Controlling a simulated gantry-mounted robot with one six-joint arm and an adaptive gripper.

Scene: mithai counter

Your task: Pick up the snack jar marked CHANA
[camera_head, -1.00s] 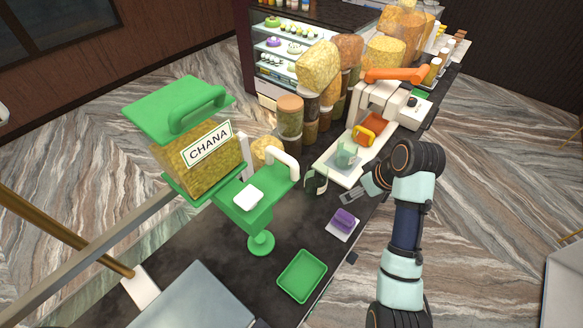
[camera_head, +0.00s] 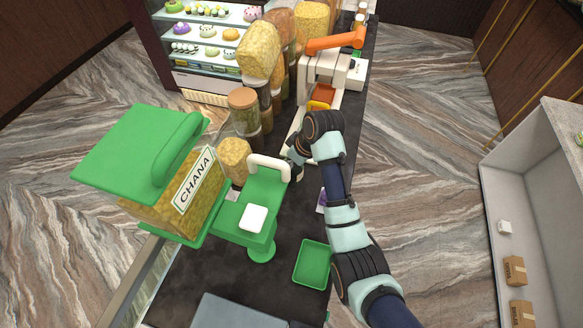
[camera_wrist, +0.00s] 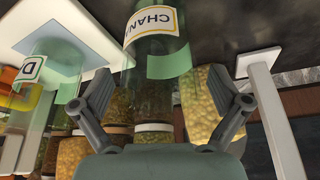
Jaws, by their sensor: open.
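In the wrist view a clear glass jar marked CHANA (camera_wrist: 152,47) with a white, yellow-edged label and a green band stands ahead, between the lines of my two fingers. My gripper (camera_wrist: 148,88) is open, one finger to each side, with nothing held. Whether the fingers are level with the jar I cannot tell. In the head view my gripper (camera_head: 294,166) is partly hidden behind my wrist, and I cannot make out this jar there. A large green-lidded bin also marked CHANA (camera_head: 185,190) stands at the left.
A jar with a label starting with D (camera_wrist: 50,80) stands left in the wrist view. A green stand with a white handle (camera_head: 258,200), filled jars (camera_head: 245,110), a white machine with an orange arm (camera_head: 325,65) and a green tray (camera_head: 312,262) crowd the counter.

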